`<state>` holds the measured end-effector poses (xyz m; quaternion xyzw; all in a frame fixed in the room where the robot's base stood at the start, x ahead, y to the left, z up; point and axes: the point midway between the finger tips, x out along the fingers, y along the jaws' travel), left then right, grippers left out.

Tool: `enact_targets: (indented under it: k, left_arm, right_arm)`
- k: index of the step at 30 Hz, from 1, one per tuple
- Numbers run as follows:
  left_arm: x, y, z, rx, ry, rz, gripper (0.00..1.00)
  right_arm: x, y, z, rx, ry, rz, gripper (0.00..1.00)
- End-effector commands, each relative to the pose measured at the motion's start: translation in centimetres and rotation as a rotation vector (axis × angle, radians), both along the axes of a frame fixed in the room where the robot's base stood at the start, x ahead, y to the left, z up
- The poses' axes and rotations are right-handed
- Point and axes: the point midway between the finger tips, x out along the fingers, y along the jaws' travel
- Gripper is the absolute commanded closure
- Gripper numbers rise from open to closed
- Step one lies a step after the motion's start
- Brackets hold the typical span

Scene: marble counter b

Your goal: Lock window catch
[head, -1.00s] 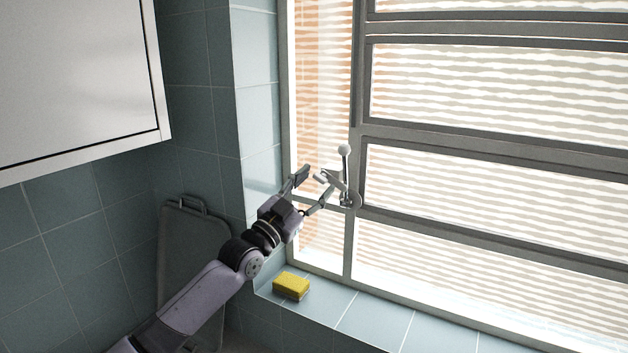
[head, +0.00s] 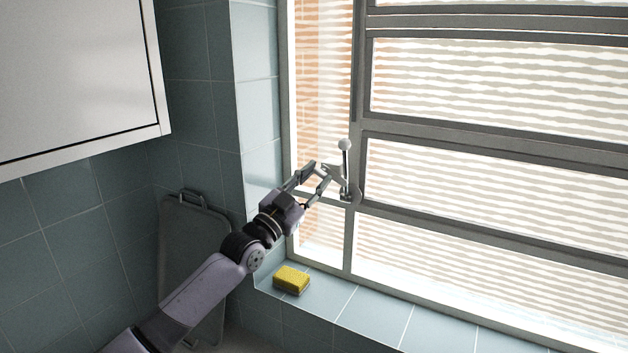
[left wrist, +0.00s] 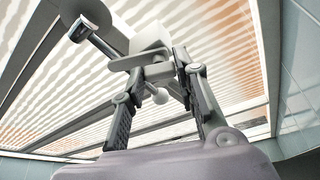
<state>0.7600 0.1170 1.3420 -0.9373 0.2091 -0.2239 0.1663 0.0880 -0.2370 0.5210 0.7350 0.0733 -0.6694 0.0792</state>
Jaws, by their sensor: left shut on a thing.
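The window catch (head: 345,173) is on the window frame, left of the large panes. It has a pale ball knob on an upright stem and a light metal lever reaching left. My left gripper (head: 321,171) comes from the lower left and is shut on this lever side of the catch. In the left wrist view, the catch (left wrist: 141,62) lies across the far end of my left gripper (left wrist: 158,78), between its fingers. Its ball knob shows between the fingers. The exact contact is partly hidden. My right gripper is not in view.
A yellow sponge (head: 291,280) lies on the tiled sill (head: 375,315) below the catch. A grey board (head: 190,250) leans on the tiled wall behind my arm. A white cabinet (head: 75,75) hangs at upper left. The sill's right part is clear.

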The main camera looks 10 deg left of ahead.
Motion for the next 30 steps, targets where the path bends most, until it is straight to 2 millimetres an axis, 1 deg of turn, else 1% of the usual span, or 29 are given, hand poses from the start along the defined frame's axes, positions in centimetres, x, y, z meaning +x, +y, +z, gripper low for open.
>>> enact_targets:
  k: [2, 5, 8, 15, 19, 23, 30]
  left_arm:
    - [0.0, 0.0, 0.0, 0.000, 0.001, 0.000, 1.00]
    - [0.0, -0.1, 0.0, -0.008, 0.005, -0.001, 1.00]
    - [-0.1, -0.3, 0.0, -0.055, 0.023, -0.004, 1.00]
    - [-0.1, -0.5, 0.1, -0.279, 0.107, -0.003, 1.00]
    - [-0.1, -0.4, 0.1, -0.370, 0.139, -0.002, 1.00]
    - [-0.1, -0.4, -0.1, -0.405, 0.152, 0.000, 1.00]
    - [-0.1, -0.3, -0.2, -0.408, 0.153, -0.001, 1.00]
  right_arm:
    - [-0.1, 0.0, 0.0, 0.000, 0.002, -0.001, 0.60]
    - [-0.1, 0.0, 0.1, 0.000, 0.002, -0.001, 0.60]
    - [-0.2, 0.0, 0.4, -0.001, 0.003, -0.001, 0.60]
    - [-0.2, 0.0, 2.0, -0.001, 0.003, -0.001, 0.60]
    - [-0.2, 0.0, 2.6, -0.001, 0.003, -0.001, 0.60]
    - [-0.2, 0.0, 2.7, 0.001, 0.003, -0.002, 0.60]
    - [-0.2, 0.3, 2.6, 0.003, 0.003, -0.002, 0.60]
